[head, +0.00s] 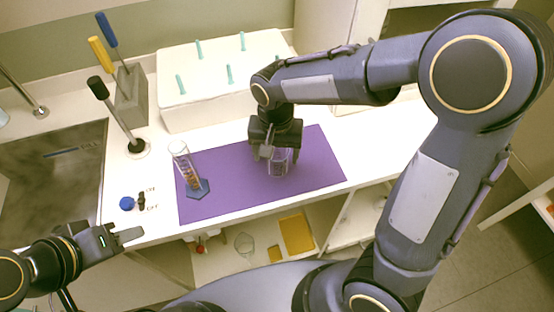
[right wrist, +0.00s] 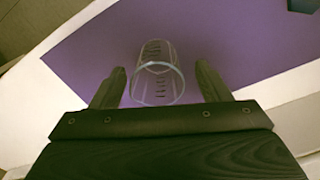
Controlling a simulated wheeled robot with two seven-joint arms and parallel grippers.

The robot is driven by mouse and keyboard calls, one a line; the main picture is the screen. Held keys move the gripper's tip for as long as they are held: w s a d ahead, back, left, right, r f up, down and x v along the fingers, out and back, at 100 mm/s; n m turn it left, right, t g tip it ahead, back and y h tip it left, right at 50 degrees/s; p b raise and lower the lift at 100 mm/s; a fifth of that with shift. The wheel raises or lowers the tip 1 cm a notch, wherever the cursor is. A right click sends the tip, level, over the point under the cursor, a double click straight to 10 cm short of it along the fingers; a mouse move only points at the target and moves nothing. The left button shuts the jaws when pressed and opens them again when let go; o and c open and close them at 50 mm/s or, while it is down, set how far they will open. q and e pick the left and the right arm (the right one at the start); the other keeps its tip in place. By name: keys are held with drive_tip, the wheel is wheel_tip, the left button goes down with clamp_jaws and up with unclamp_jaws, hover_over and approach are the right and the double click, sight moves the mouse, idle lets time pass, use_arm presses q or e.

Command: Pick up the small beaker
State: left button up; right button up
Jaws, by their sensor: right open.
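The small beaker (head: 279,162) is clear glass with dark graduation marks and stands on the purple mat (head: 315,170). In the right wrist view the beaker (right wrist: 157,84) sits between the two fingers of my right gripper (right wrist: 160,85), with a gap on each side. In the head view my right gripper (head: 272,155) is directly over the beaker, pointing down, and partly hides it. It is open. My left gripper (head: 128,237) is at the lower left, off the counter's front edge, empty, with its fingers apart.
A graduated cylinder (head: 187,165) with a blue hexagonal base stands tilted-looking on the mat's left. Behind is a white box (head: 215,85) with teal pegs. A black-handled tool (head: 120,115), a grey block (head: 131,95) and a sink (head: 55,170) are at left. The mat's right side is clear.

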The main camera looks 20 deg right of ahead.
wheel_tip(320, 180, down, 4)
drive_tip(key=shift+d+r, duration=0.1)
drive_tip(key=shift+r, duration=0.15)
drive_tip(key=c, duration=1.1)
drive_tip(key=shift+o, duration=0.2)
drive_tip(key=shift+r, duration=0.1)
